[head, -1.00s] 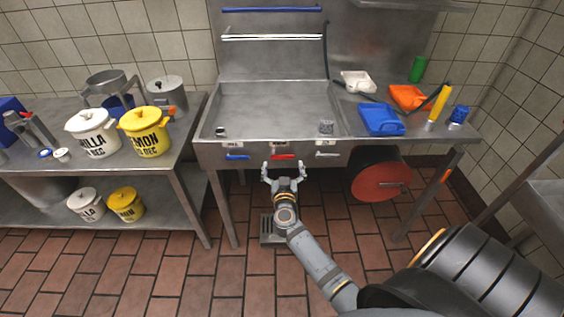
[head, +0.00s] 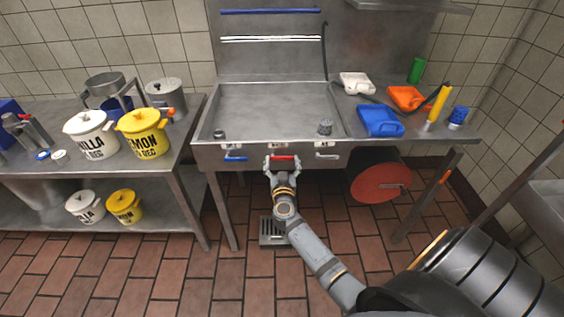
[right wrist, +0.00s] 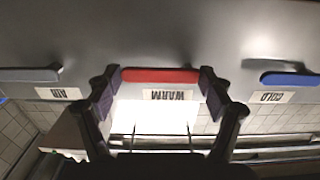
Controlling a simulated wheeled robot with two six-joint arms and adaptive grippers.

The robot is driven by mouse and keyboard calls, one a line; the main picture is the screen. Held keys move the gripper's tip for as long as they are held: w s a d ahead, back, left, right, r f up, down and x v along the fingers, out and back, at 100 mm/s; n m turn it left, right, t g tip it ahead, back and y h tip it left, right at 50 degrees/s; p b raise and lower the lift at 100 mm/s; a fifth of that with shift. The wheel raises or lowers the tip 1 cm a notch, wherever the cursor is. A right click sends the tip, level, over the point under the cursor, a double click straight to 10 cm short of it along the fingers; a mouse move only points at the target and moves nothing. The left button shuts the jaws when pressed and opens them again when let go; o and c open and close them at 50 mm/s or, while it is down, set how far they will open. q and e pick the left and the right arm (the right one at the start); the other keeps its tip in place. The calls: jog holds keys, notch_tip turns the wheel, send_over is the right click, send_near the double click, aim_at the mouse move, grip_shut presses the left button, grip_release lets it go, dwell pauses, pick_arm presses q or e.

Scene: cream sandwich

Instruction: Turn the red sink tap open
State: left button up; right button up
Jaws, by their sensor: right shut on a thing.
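The red sink tap (head: 283,158) is a short red bar handle on the front panel of the steel sink (head: 275,107), between a blue tap (head: 235,157) and a pale tap (head: 327,155). My right gripper (head: 282,162) is at the red tap, with a finger at each end of the bar. In the right wrist view, which is upside down, the red bar (right wrist: 160,75) spans between the fingertips of my right gripper (right wrist: 160,85), shut on it. A "WARM" label (right wrist: 166,95) sits beside the bar. My left gripper is not in view.
Yellow and white buckets (head: 144,134) stand on the left steel table. Blue (head: 380,121) and orange scoops (head: 407,97) lie on the counter. The floor before the sink is clear.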

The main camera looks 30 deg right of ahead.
aim_at(273, 168)
jog(key=shift+c, duration=0.8)
jog(key=shift+f+m, duration=0.1)
jog(key=shift+m, duration=0.2)
jog(key=m, duration=0.1)
jog(key=m+p, duration=0.1)
jog(key=m, duration=0.1)
jog(key=shift+a+f, duration=0.1)
jog(key=shift+f, duration=0.3)
jog(key=m, duration=0.1)
jog(key=f+m, duration=0.1)
jog(key=m, duration=0.2)
jog(key=shift+w+a+f+m+p, duration=0.15)
jog(key=shift+w+a+m+p, duration=0.05)
jog(key=shift+a+m+p, duration=0.1)
jog(key=m, duration=0.3)
jog(key=a+f+m, duration=0.1)
jog(key=m, duration=0.1)
jog(key=shift+w+b, duration=0.3)
jog(key=shift+b, duration=0.1)
jog(key=shift+w+a+m+b, duration=0.15)
jog(key=shift+a+m+b, duration=0.1)
jog(key=shift+m, duration=0.9)
jog(key=shift+w+a+m+b, duration=0.15)
jog(key=shift+a+m+b, duration=0.1)
jog(key=shift+m, duration=0.9)
jog(key=o, duration=1.6)
